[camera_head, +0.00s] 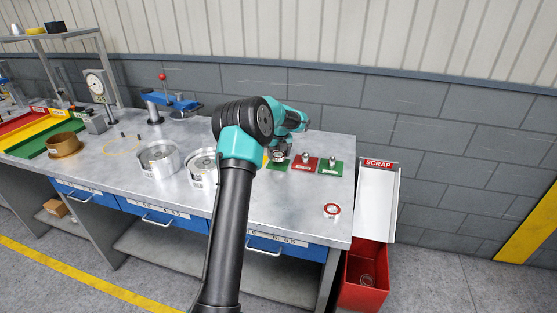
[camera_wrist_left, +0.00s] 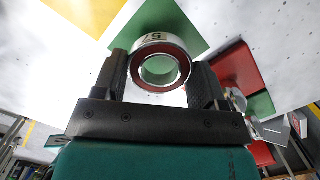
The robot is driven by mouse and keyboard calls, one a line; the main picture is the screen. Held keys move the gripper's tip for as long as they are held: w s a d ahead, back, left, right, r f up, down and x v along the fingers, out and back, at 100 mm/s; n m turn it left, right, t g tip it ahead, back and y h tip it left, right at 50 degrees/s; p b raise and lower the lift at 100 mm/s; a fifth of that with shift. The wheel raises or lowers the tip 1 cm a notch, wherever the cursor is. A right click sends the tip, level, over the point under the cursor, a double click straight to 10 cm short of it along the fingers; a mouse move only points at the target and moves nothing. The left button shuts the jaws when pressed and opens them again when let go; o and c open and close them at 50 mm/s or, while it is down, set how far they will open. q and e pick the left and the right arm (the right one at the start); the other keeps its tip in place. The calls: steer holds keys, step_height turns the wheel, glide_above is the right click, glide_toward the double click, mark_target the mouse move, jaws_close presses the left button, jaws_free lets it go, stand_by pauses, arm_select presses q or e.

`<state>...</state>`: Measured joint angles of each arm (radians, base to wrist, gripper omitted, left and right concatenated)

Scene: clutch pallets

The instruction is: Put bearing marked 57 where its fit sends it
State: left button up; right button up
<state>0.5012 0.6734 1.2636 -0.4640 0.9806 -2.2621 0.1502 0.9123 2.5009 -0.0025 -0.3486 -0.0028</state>
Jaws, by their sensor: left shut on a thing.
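My left gripper (camera_head: 279,157) is above the back right of the bench, over the left green mat (camera_head: 272,167). In the left wrist view my left gripper (camera_wrist_left: 160,75) is shut on a bearing (camera_wrist_left: 165,47), a steel ring with a dark red face. Its rim marking looks like 57, upside down. A green mat (camera_wrist_left: 196,22) shows behind the bearing and through its bore. I cannot tell whether the bearing touches the mat. A red mat (camera_head: 305,167) and another green mat (camera_head: 330,171) lie to the right, each with a small metal part on it. My right gripper is not in view.
A white SCRAP chute (camera_head: 376,205) leads to a red bin (camera_head: 367,285) at the bench's right end. A red-and-white ring (camera_head: 332,210) lies at the front right. Round metal containers (camera_head: 157,162) and a blue press (camera_head: 172,101) stand left of my arm.

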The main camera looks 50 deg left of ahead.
mark_target(278, 164)
arm_select(q)
steer(key=shift+f, duration=1.4)
steer(key=shift+f, duration=0.1)
steer(key=o, duration=1.2)
steer(key=shift+c, duration=0.2)
steer(key=r, duration=0.4)
steer(key=d+r, duration=0.1)
steer(key=r, duration=0.7)
steer(key=shift+s+d, duration=0.2)
steer(key=shift+s, duration=0.05)
